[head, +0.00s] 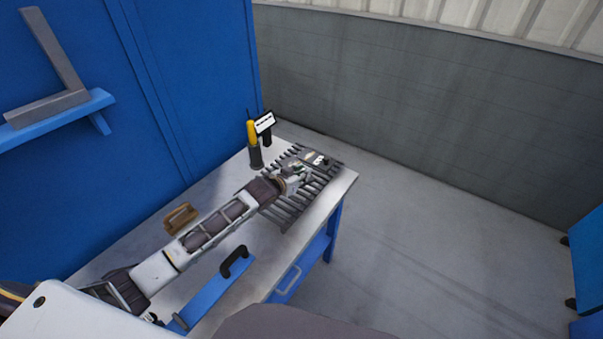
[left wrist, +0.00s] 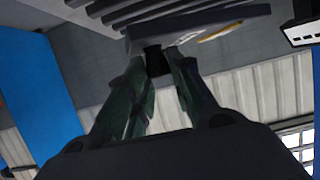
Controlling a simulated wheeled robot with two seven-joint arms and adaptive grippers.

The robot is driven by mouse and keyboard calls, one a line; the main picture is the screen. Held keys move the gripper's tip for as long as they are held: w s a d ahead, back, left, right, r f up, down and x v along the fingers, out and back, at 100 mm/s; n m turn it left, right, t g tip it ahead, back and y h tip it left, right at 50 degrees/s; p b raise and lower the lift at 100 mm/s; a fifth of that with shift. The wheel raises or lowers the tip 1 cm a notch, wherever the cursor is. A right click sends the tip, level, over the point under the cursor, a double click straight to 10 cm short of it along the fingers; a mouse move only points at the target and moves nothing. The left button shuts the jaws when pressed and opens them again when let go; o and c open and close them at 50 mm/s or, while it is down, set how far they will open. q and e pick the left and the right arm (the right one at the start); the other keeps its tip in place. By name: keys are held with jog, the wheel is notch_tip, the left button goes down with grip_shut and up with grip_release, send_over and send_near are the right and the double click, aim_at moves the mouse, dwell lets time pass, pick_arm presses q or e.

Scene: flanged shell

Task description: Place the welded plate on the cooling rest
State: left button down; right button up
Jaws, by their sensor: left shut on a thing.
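The cooling rest (head: 290,207) is a rack of grey slats at the far end of the metal table. The welded plate (head: 319,159) is a small dark grey plate over the rack's far part. My left gripper (head: 301,172) is over the rack, at the plate's near side. In the left wrist view, the gripper's fingers (left wrist: 157,75) are shut on a dark stub of the plate (left wrist: 250,16), which bears a pale label and a yellow mark. The slats show behind it. Whether the plate touches them I cannot tell. My right gripper is not in view.
A dark holder with a yellow tool (head: 254,145) and a small sign (head: 264,124) stand behind the rack. A brown wooden-looking item (head: 180,218) lies left of my arm. A blue piece with a black handle (head: 215,287) is nearer. A blue wall (head: 190,70) borders the table.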

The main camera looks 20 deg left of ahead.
pick_arm(q)
jog(key=shift+w+r, duration=0.1)
jog(key=shift+r, duration=0.15)
jog(key=shift+f, duration=1.8)
jog(key=c, duration=1.7)
grip_release()
jog(key=shift+f, duration=0.4)
jog(key=o, duration=0.4)
jog(key=shift+s+r, duration=0.1)
jog(key=shift+s, duration=0.1)
jog(key=shift+o, duration=0.2)
jog(key=v, duration=1.2)
